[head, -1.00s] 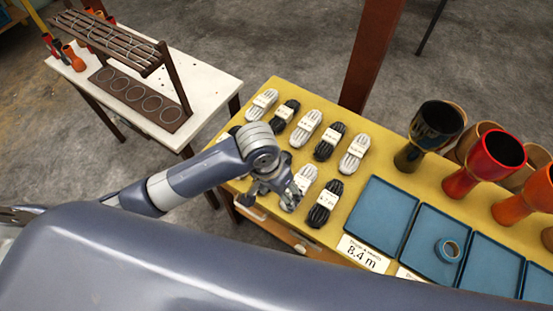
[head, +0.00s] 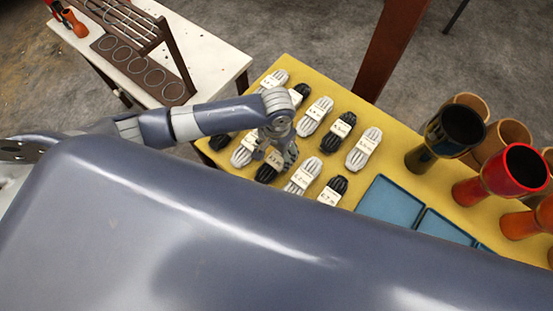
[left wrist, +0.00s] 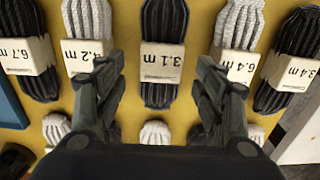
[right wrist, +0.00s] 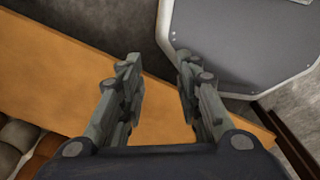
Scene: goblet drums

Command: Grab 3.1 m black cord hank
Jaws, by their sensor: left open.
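The 3.1 m black cord hank (left wrist: 162,92) lies on the yellow table with a white label band around its middle. In the left wrist view it is upright in the picture, between my left gripper's fingers (left wrist: 160,68). The fingers are open, one to each side, and hold nothing. In the head view my left gripper (head: 281,160) is over the front row and partly hides the hank (head: 267,172). My right gripper (right wrist: 157,60) is open and empty in the right wrist view, away from the hanks; it is not visible in the head view.
More hanks form a back row. Blue trays (head: 391,205) and goblet drums (head: 445,135) are to the right. A white table (head: 213,65) stands at the left.

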